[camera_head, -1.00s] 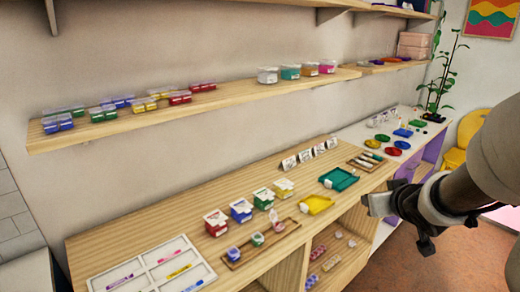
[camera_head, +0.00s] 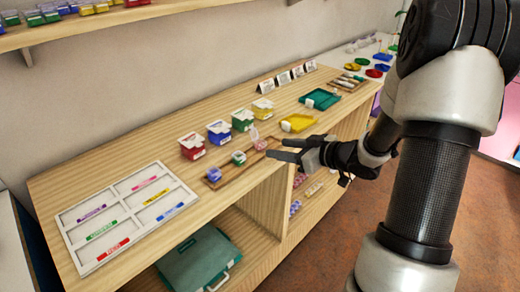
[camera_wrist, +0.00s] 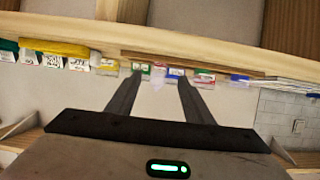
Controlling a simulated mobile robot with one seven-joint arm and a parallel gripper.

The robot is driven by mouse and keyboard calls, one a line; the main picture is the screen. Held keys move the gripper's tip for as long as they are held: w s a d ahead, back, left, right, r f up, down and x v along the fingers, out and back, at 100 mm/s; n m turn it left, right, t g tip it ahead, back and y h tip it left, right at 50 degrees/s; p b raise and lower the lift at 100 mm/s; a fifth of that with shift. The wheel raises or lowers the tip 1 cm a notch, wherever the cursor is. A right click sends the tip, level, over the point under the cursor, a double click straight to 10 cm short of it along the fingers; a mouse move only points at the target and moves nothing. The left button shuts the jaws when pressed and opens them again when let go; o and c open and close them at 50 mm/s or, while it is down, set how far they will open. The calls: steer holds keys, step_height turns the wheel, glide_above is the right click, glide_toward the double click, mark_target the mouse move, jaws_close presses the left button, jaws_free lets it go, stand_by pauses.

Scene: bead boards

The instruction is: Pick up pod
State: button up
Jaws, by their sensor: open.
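Three small pods stand in a narrow wooden tray (camera_head: 226,173) near the front edge of the wooden counter: a purple pod (camera_head: 214,174), a green pod (camera_head: 238,157) and a pink pod (camera_head: 260,144) with a clear raised lid. My gripper (camera_head: 277,149) is open and empty, reaching in from the right. Its fingertips are just right of the pink pod; I cannot tell whether they touch it. In the wrist view the two fingers (camera_wrist: 160,78) are spread apart, with a pale pinkish shape between their tips.
Behind the tray stand red (camera_head: 192,145), blue (camera_head: 219,131), green (camera_head: 243,119) and yellow boxes (camera_head: 263,108). A white sorting board (camera_head: 76,237) lies at left. Yellow (camera_head: 298,123) and teal trays (camera_head: 320,98) lie right. A teal case (camera_head: 199,262) sits below the counter.

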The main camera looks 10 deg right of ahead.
mark_target(264, 144)
steer(key=b+x, duration=0.1)
steer(key=x, duration=0.6)
steer(key=shift+w+a+b, duration=0.25)
steer(key=shift+w+b, duration=0.15)
steer(key=shift+r, duration=0.1)
steer(key=c, duration=1.1)
